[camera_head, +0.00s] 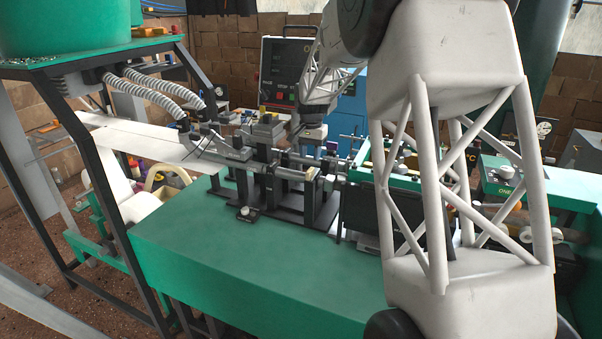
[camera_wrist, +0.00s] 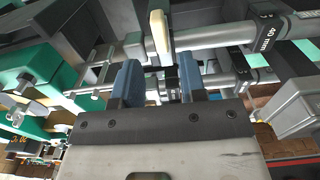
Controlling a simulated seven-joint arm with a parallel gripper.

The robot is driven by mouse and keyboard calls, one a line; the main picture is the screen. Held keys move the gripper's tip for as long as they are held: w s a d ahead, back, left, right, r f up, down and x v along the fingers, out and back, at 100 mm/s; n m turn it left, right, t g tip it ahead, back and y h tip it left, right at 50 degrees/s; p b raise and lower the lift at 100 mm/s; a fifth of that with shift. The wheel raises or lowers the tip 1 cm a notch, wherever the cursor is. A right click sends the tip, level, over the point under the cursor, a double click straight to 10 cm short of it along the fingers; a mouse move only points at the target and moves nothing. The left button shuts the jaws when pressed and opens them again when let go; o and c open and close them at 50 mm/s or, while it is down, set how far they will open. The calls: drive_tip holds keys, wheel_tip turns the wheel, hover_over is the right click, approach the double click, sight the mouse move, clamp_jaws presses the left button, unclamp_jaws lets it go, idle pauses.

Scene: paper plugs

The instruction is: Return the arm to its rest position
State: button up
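My gripper (camera_wrist: 160,78) shows in the wrist view as two blue fingers standing apart, with machine parts visible in the gap between them. It is open, and I see nothing held. In the head view, the end of my arm (camera_head: 312,132) is small and far off, low over the machine's metal rods and blocks (camera_head: 265,165). A cream-coloured tab (camera_wrist: 160,35) shows just beyond the fingers in the wrist view. I cannot tell whether the fingers touch any part. My pale lattice arm links cover much of the right side of the head view.
The green machine bench (camera_head: 240,255) has a clear front surface. A control panel (camera_head: 283,68) stands behind the rods. A dark box with a green frame (camera_head: 365,215) is right of them. Ribbed hoses (camera_head: 155,95) come in from the left. A green hopper (camera_head: 65,25) stands at upper left.

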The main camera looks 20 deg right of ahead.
drive_tip(key=shift+s, duration=0.1)
drive_tip(key=s+a+r+n, duration=0.25)
drive_tip(key=s+a, duration=0.25)
drive_tip(key=s, duration=0.3)
drive_tip(key=s+a+r+n+t, duration=0.1)
drive_tip(key=s+a+r, duration=0.3)
drive_tip(key=s, duration=0.5)
drive_tip(key=s+a+r+n, duration=0.1)
drive_tip(key=s+a+r, duration=0.2)
drive_tip(key=s+a, duration=0.35)
drive_tip(key=s+a+f+n, duration=0.2)
drive_tip(key=s, duration=1.1)
drive_tip(key=s+a+f+n+t, duration=0.1)
drive_tip(key=s+a+f+n, duration=0.1)
drive_tip(key=s, duration=1)
drive_tip(key=shift+s+a+f+t, duration=0.2)
drive_tip(key=shift+s+t, duration=0.1)
drive_tip(key=shift+s, duration=0.1)
